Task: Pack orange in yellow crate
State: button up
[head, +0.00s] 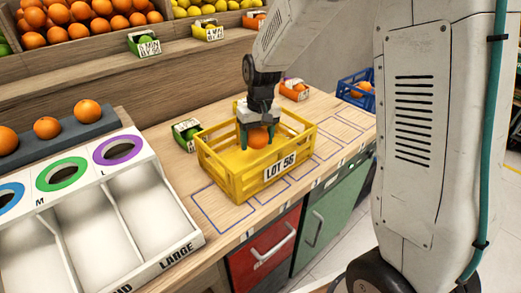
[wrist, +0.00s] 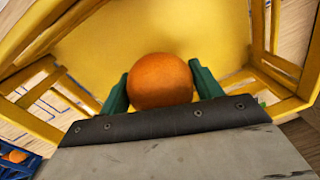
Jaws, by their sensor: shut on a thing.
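The yellow crate (head: 215,172) stands on the wooden counter with a "LOT 56" label on its front. My gripper (head: 257,128) points down into the crate. It is shut on an orange (head: 258,138). In the wrist view the orange (wrist: 160,80) sits between the two green fingers, with the crate's yellow floor (wrist: 140,30) behind it and its slatted walls around. I cannot tell whether the orange touches the floor. No other orange shows inside the crate.
A sizing tray (head: 120,215) with ringed holes stands at left, with loose oranges (head: 47,127) on a rail behind it. A small green carton (head: 186,133), an orange carton (head: 295,89) and a blue crate (head: 356,88) are near. Outlined counter spots right of the yellow crate are empty.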

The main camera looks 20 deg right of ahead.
jog(key=shift+f, duration=1.8)
jog(key=o, duration=1.3)
jog(key=shift+c, duration=0.2)
jog(key=r, duration=0.7)
jog(key=shift+d+r, duration=0.25)
jog(key=shift+r, duration=0.15)
